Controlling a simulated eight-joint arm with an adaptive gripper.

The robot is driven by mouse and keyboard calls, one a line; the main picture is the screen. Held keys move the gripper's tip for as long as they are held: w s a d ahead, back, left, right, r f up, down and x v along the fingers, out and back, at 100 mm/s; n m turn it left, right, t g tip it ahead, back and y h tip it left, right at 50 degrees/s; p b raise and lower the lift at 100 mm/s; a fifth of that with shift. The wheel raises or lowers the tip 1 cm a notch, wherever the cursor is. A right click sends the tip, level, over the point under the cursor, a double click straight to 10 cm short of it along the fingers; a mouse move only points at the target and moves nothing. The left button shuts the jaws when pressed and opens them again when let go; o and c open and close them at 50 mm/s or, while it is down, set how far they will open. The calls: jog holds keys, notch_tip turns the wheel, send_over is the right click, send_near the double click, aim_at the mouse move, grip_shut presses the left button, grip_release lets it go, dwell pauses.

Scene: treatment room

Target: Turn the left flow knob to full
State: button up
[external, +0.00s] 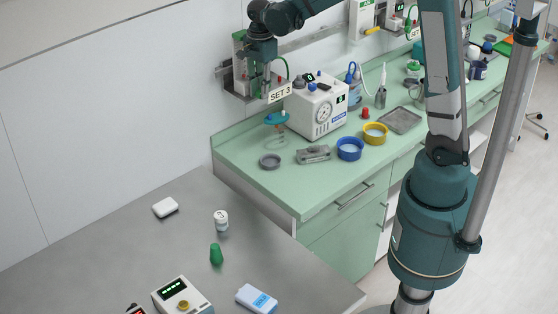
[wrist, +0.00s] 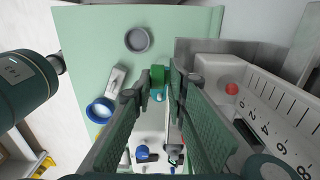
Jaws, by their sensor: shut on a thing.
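My gripper (external: 256,90) is at the wall-mounted flow meter on the left, above the SET 3 sign (external: 280,93). In the wrist view, my gripper (wrist: 161,86) points at a small green block-like part (wrist: 157,74), which I take to be the left flow knob. The fingers are closed around it and partly cover it. The flow meter's pale body (wrist: 270,85) is on the right, with a scale marked 2, 4, 6, 8 and a red dot (wrist: 232,88). The knob is mostly hidden behind my gripper in the external view.
Below are a green counter (external: 240,158), a white device with a dial (external: 317,105), a grey dish (external: 269,160), a blue bowl (external: 350,149) and a yellow bowl (external: 375,133). A grey table (external: 110,240) in front holds small items. A second wall unit (external: 366,18) is further right.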

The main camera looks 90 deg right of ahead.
jog(key=shift+a+g+h, duration=0.25)
jog(key=shift+g+h, duration=0.05)
jog(key=shift+o, duration=0.2)
jog(key=shift+w+a+f+g+h+b, duration=0.1)
jog(key=shift+g+h+b, duration=0.35)
jog(key=shift+b, duration=0.1)
jog(key=shift+a+f+g+h+b, duration=0.1)
jog(key=shift+g+h+b, duration=0.35)
jog(key=shift+b, duration=0.1)
jog(key=shift+w+a+r+g+h+b, duration=0.1)
jog(key=shift+g+h+b, duration=0.85)
jog(key=shift+g+h, duration=0.05)
jog(key=o, duration=0.6)
jog(key=shift+o, duration=0.7)
jog(key=shift+a+r, duration=0.1)
jog(key=shift+r, duration=0.05)
